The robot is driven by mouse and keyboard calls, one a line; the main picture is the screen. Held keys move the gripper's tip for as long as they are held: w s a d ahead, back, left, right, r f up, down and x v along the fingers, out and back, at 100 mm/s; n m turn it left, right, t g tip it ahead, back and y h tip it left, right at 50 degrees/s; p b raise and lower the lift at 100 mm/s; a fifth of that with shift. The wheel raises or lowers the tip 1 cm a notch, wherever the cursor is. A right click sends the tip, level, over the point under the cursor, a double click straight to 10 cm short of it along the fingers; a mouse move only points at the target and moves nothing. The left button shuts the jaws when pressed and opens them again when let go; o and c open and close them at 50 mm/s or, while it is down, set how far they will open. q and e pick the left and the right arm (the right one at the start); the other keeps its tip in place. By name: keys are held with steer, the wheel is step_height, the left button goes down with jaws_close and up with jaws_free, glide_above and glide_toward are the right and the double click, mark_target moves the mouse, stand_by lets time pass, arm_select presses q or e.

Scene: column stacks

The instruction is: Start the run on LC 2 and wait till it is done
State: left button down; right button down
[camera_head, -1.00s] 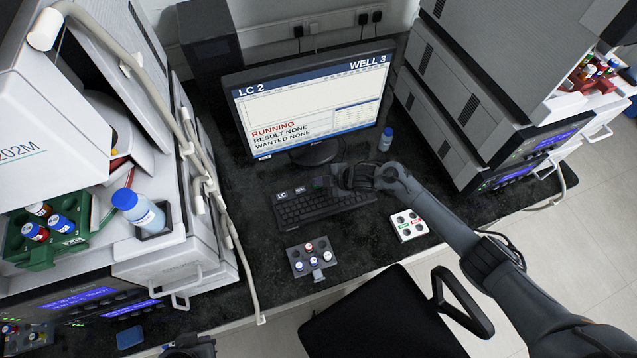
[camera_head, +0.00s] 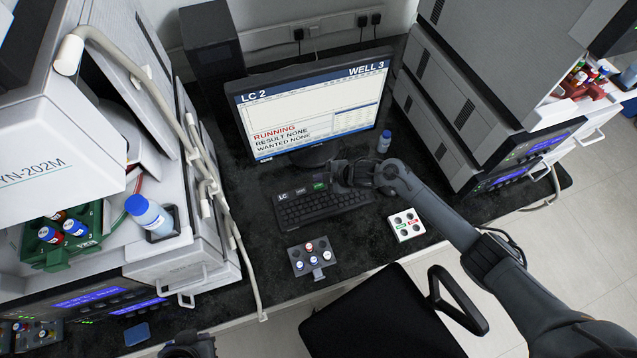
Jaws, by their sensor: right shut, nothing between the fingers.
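The LC 2 monitor (camera_head: 310,108) stands at the middle of the bench. Its screen reads LC 2, WELL 3, RUNNING in red, RESULT NONE and WANTED NONE. The keyboard (camera_head: 318,207) lies in front of it, with an LC label at its back left and a green key (camera_head: 320,186) at the back. My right gripper (camera_head: 338,174) is shut and empty over the back right of the keyboard, close to the green key; I cannot tell whether it touches. Part of my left gripper (camera_head: 190,345) shows at the bottom edge; its fingers are hidden.
A blue-capped bottle (camera_head: 384,141) stands right of the monitor. Instrument stacks flank the bench. A green vial rack (camera_head: 60,255) sits at left. A chair (camera_head: 385,315) is in front.

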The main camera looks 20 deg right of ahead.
mark_target(321, 187)
steer(key=shift+r+p, duration=1.1)
steer(key=shift+r, duration=0.5)
